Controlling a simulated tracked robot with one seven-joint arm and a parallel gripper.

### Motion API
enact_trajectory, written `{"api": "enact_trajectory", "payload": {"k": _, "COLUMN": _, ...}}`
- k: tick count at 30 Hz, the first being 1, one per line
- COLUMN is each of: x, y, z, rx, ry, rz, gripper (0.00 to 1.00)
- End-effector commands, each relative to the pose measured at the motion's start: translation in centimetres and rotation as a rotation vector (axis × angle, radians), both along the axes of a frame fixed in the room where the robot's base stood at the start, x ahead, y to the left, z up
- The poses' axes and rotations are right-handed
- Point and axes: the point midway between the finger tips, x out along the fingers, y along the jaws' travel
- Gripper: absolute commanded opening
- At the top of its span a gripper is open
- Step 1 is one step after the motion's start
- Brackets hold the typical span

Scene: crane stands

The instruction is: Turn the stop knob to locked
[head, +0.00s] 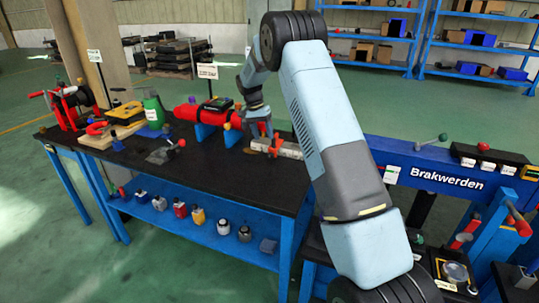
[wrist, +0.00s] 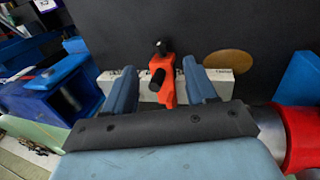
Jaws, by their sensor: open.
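An orange stop (wrist: 166,92) with black knob ends sits on a white bar (wrist: 225,75) in the wrist view. One black end (wrist: 157,79) faces the camera and another (wrist: 161,47) is at the top; I cannot tell the knob's lock state. In the head view the stop (head: 277,146) shows as a small red piece on the whitish bar (head: 291,151), on the black bench. My gripper (wrist: 159,68) is open, its two blue fingers on either side of the stop, with gaps visible.
A red cylinder (head: 197,113) on blue supports lies left of my gripper. A green bottle (head: 153,110), a wooden board (head: 112,131) and small tools stand further left on the black bench (head: 230,175). A blue "Brakwerden" stand (head: 448,178) is to the right.

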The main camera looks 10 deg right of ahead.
Motion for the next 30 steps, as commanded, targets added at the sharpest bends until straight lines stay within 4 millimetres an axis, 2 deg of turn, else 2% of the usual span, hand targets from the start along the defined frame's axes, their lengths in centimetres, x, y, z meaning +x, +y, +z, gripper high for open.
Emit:
{"api": "enact_trajectory", "payload": {"k": 6, "x": -0.7, "y": -0.8, "z": -3.9, "rx": 0.0, "ry": 0.003, "rz": 0.001, "gripper": 0.56}}
{"api": "enact_trajectory", "payload": {"k": 15, "x": -1.3, "y": -1.7, "z": -8.1, "rx": 0.001, "ry": 0.001, "rz": 0.002, "gripper": 0.56}}
{"api": "enact_trajectory", "payload": {"k": 21, "x": -1.5, "y": -1.9, "z": -9.2, "rx": 0.001, "ry": -0.001, "rz": 0.002, "gripper": 0.56}}
{"api": "enact_trajectory", "payload": {"k": 30, "x": -1.5, "y": -1.9, "z": -9.4, "rx": 0.001, "ry": -0.001, "rz": 0.002, "gripper": 0.56}}
